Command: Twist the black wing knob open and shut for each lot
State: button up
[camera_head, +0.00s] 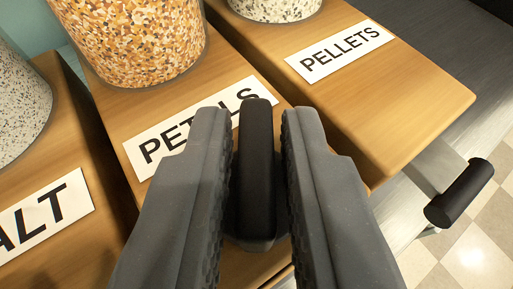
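The black wing knob (256,150) stands upright in the middle of the view, in front of the wooden block with the PETALS label. My gripper (257,112) has one grey finger on each side of the knob. The fingers are open, with a narrow gap on both sides of the knob. The knob's wing points nearly straight up in the picture. Its round base shows low between the fingers. The PETALS label (165,148) is partly covered by my left finger and the knob.
A clear container of orange and white flakes (140,38) stands on the PETALS block. To its right is the PELLETS block (420,100) with a speckled container (275,5); a black grip (460,193) on a grey arm sticks out there. A block labelled ALT (40,215) is at left.

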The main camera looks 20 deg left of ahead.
grip_shut()
